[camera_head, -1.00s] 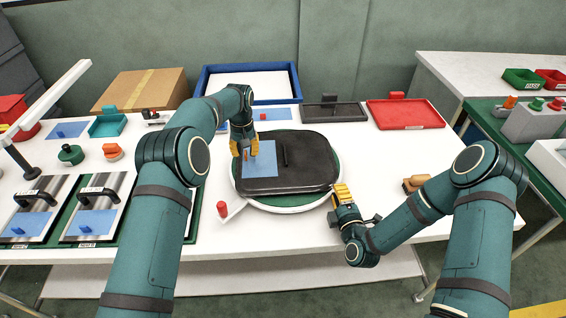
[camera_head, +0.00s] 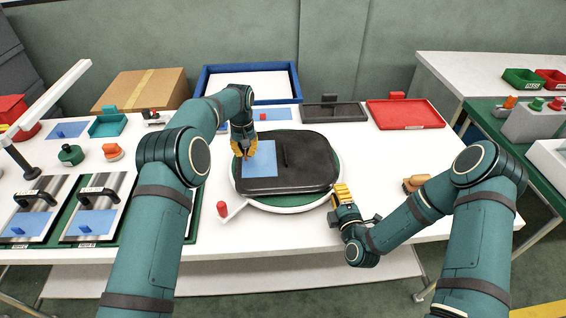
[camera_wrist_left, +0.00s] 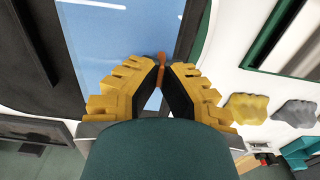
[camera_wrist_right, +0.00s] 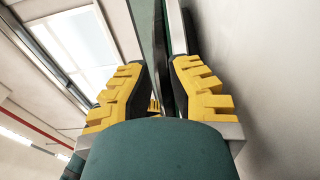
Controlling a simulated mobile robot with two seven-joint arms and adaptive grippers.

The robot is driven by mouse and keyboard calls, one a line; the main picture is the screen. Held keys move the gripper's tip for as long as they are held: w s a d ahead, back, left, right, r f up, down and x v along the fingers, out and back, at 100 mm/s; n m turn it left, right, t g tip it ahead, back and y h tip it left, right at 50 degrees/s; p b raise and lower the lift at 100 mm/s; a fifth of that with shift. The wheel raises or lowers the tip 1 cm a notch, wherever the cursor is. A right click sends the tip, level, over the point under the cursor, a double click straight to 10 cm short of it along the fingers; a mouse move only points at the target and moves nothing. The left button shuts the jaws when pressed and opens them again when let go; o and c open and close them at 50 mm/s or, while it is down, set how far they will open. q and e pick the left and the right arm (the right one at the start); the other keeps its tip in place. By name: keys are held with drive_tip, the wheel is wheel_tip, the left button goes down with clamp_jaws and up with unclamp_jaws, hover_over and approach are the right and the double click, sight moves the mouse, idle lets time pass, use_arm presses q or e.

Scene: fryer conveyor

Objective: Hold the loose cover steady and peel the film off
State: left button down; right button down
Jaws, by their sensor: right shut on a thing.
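The cover (camera_head: 308,165) is a black, lid-like plate lying flat on a round turntable (camera_head: 290,207). A blue film (camera_head: 259,168) lies on its left part. My left gripper (camera_head: 244,153) is low over the film's left edge. In the left wrist view, its fingertips (camera_wrist_left: 164,68) are drawn in close around a small orange tab (camera_wrist_left: 161,58) on the blue film (camera_wrist_left: 125,35); whether they press on it is unclear. My right gripper (camera_head: 337,188) is shut on the cover's right front edge, and its fingers (camera_wrist_right: 160,70) flank a dark plate edge. The gripped part is mostly hidden in the head view.
A red knob (camera_head: 222,208) stands at the turntable's front left. Two plates with blue film (camera_head: 97,222) lie at the left. A blue-rimmed tray (camera_head: 205,72), a dark tray (camera_head: 334,116) and a red tray (camera_head: 405,124) stand behind. The table right of the turntable is mostly clear.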

use_arm(q)
drive_tip(key=shift+r, duration=4.5)
use_arm(e)
drive_tip(key=c, duration=1)
unclamp_jaws()
drive_tip(key=shift+s, duration=0.15)
drive_tip(key=s, duration=0.7)
drive_tip(key=s+d, duration=0.1)
drive_tip(key=s, duration=0.3)
drive_tip(key=shift+s, duration=0.35)
drive_tip(key=shift+d, duration=0.1)
